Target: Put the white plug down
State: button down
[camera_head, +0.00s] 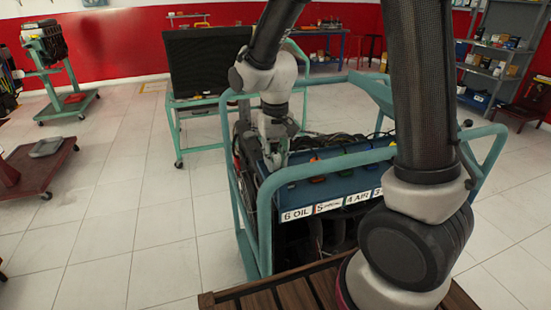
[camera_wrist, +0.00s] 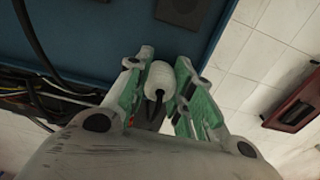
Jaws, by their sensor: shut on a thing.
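My gripper (camera_wrist: 159,90) is shut on the white plug (camera_wrist: 160,76), which sits between its two green-padded fingers in the wrist view. A dark cable shows at the plug. In the head view my gripper (camera_head: 275,150) is over the left end of the blue panel (camera_head: 345,170) of the engine trainer, and the plug is too small to make out there. The blue panel also fills the top of the wrist view (camera_wrist: 90,40). Whether the plug touches the panel cannot be told.
The panel carries labels (camera_head: 328,206) such as "6 OIL" and several coloured connectors. A teal tube frame (camera_head: 262,220) surrounds the trainer. Cables (camera_wrist: 30,40) run by the panel. A wooden slatted surface (camera_head: 285,293) is in front.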

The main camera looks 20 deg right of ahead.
aim_at(276, 154)
jog(key=shift+f, duration=0.1)
jog(key=c, duration=1.2)
grip_release()
jog(key=shift+c, duration=0.2)
notch_tip(276, 154, up, 12)
jog(key=s+d+r+t, duration=0.2)
jog(key=s+d, duration=0.5)
jog(key=s, duration=0.2)
jog(key=s+d+r+t, duration=0.2)
jog(key=s+d+r, duration=0.1)
jog(key=s+d, duration=0.5)
jog(key=shift+s+r, duration=0.3)
jog(key=shift+s, duration=0.75)
